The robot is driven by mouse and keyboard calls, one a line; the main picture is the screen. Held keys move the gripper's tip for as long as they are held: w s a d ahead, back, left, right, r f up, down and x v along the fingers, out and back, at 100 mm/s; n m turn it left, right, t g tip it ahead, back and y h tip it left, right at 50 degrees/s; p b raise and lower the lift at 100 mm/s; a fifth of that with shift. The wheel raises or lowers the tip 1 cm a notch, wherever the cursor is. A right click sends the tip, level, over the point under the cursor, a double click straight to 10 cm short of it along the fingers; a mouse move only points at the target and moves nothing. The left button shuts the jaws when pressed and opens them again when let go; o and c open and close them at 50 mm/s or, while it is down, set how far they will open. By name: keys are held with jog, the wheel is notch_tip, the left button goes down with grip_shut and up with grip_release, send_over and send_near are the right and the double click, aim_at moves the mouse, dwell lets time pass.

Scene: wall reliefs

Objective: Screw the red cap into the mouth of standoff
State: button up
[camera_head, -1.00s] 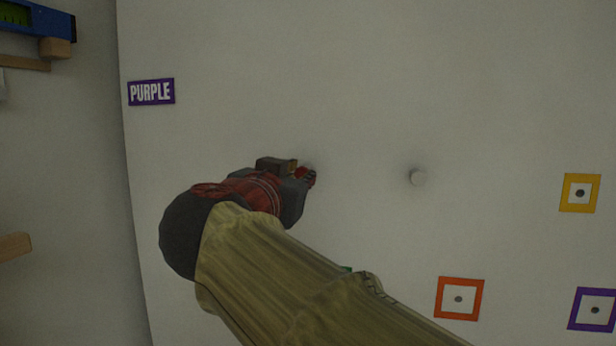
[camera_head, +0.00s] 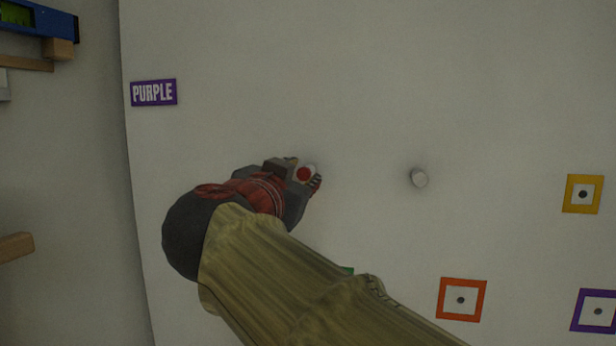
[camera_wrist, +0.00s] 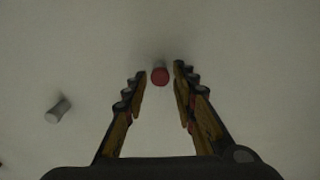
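How deep the cap sits in the mouth cannot be told. My gripper (camera_head: 304,173) is open, its fingers on either side of the cap. In the wrist view my gripper's fingertips (camera_wrist: 160,72) stand apart, with a gap on both sides of the cap.
A second grey standoff (camera_head: 419,177) stands bare to the right. A purple sign (camera_head: 153,92) reads PURPLE at upper left. Orange (camera_head: 460,300), yellow (camera_head: 583,194) and purple (camera_head: 597,311) square frames with dark centres are at lower right. A wooden block (camera_head: 15,246) is at far left.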

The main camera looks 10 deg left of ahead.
jog(key=n+p, duration=0.1)
jog(key=n, duration=0.3)
jog(key=shift+n, duration=0.4)
jog(key=n+p, duration=0.2)
jog(key=n, duration=0.3)
jog(key=n+p, duration=0.2)
jog(key=n, duration=0.2)
jog(key=shift+r+n+p, duration=0.15)
jog(key=shift+n+p, duration=0.15)
jog(key=shift+n, duration=0.5)
jog(key=shift+n+p, duration=1.8)
jog(key=shift+n, duration=0.6)
jog(key=shift+f, duration=0.2)
jog(key=shift+c, duration=1.2)
jog(key=c, duration=0.4)
